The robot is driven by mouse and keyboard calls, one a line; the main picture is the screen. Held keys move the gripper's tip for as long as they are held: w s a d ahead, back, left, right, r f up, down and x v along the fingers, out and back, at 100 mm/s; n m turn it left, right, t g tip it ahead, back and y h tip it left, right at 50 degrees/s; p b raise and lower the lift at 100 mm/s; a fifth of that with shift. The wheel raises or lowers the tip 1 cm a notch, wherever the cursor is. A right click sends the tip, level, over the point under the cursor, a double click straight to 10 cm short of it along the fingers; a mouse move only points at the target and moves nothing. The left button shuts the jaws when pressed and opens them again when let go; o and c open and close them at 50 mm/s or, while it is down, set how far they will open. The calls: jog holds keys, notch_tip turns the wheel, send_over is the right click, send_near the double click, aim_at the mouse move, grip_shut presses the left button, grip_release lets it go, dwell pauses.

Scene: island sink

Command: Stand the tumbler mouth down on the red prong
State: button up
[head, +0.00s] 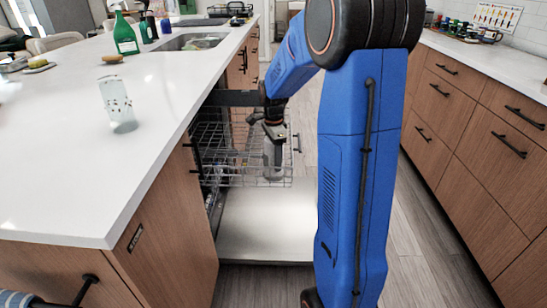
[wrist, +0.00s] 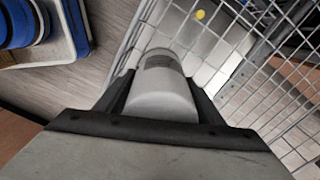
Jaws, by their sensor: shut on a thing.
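My gripper (head: 272,130) is shut on a pale grey, frosted tumbler (head: 272,158), held over the pulled-out wire rack (head: 212,150) in the head view. In the wrist view the tumbler (wrist: 162,100) lies between the two dark fingers of my gripper (wrist: 160,98), with a darker ribbed band at its far end. I cannot tell which end is its mouth. A small yellow tip (wrist: 200,14) shows among the rack wires. I see no red prong in either view.
The open dishwasher door (head: 265,225) lies flat below the rack. A clear patterned glass (head: 116,100) stands on the white island counter (head: 60,150), with a green bottle (head: 125,36) farther back. Wooden drawers (head: 480,120) line the right side.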

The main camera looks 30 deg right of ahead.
jog(key=o, duration=1.4)
jog(key=shift+c, duration=0.2)
notch_tip(320, 180, up, 18)
jog(key=shift+f, duration=0.25)
jog(key=s+a+f+n+t, duration=0.1)
jog(key=s+a+n, duration=0.4)
jog(key=s, duration=0.5)
jog(key=s+a+f+n+t, duration=0.2)
jog(key=s+a+n, duration=0.3)
jog(key=s+n, duration=0.3)
jog(key=s+a+f+n+t, duration=0.1)
jog(key=s+a+f+n, duration=0.2)
jog(key=s, duration=0.9)
jog(key=a+n, duration=0.2)
jog(key=n, duration=0.2)
jog(key=shift+a+f+t, duration=0.2)
jog(key=shift+a+t, duration=0.15)
jog(key=shift+t, duration=0.05)
